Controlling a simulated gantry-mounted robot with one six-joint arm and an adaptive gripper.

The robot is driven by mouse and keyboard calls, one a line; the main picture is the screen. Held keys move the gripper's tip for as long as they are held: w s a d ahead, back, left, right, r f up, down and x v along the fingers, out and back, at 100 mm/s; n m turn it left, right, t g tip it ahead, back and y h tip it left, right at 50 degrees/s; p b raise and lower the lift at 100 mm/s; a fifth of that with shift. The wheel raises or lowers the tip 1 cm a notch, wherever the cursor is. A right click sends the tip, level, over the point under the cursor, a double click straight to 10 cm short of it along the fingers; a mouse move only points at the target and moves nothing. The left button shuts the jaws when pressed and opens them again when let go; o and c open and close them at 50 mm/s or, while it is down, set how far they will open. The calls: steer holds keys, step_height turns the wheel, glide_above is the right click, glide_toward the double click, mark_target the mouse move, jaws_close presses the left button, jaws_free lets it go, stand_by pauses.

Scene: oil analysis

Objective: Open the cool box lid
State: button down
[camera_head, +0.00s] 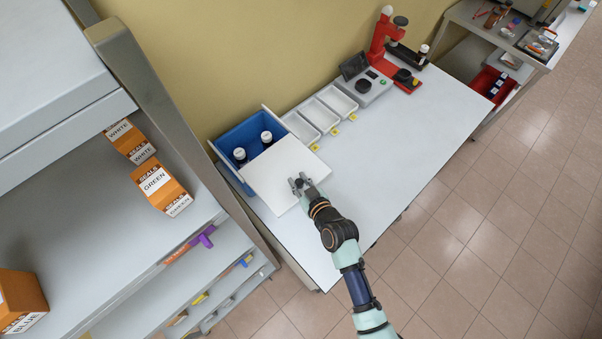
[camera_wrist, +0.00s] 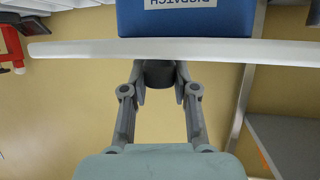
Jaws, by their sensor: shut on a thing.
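The cool box (camera_head: 226,143) is blue and stands at the left end of the white table, against the wall. Its white lid (camera_head: 283,168) is off to the near right side, so part of the box is uncovered. Two dark bottles with white labels (camera_head: 239,155) (camera_head: 266,137) show inside. My gripper (camera_head: 299,183) is shut on the lid's dark knob (camera_wrist: 159,74). In the wrist view the lid (camera_wrist: 90,48) appears edge-on as a white bar, with the blue box (camera_wrist: 190,18) and its upside-down "DISPATCH" label beyond it.
White trays (camera_head: 318,115) with yellow tags stand right of the box. A grey scale (camera_head: 367,85) and a red device (camera_head: 380,38) are farther back. A shelf (camera_head: 95,185) with orange boxes (camera_head: 160,188) is close on the left. The table's right part is clear.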

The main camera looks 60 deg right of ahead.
steer(key=c, duration=0.9)
jaws_free()
steer(key=shift+o, duration=0.2)
steer(key=v, duration=1.2)
steer(key=shift+f, duration=0.1)
